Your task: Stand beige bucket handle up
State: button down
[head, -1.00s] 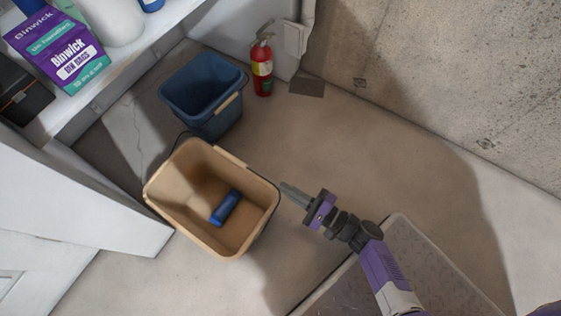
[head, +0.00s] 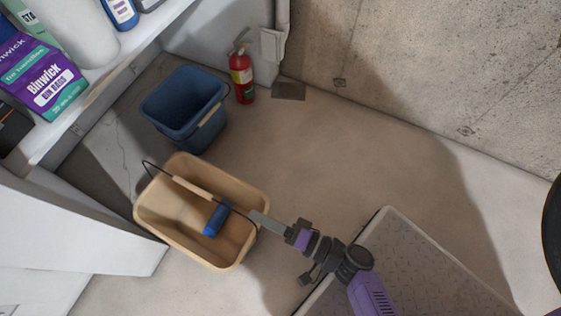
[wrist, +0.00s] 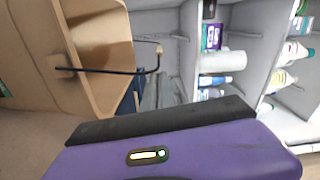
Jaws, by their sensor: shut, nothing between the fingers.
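The beige bucket (head: 240,190) stands on the floor, its open top facing up, in the head view. Its thin dark wire handle with a pale grip (head: 192,187) crosses above the opening, away from the far rim. My gripper (head: 256,218) is shut and empty at the bucket's right rim, close to the handle's near end; contact cannot be told. In the wrist view the bucket (wrist: 95,55) fills the left side, and the handle wire (wrist: 110,71) sticks out from its side pivot.
A blue bucket (head: 186,108) stands just behind the beige one. A red fire extinguisher (head: 242,78) is by the wall. A white shelf (head: 105,75) with goods overhangs on the left.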

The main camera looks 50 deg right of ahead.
jog(key=shift+s+a+r, duration=0.15)
jog(key=shift+s+a, duration=0.1)
jog(key=shift+a, duration=0.55)
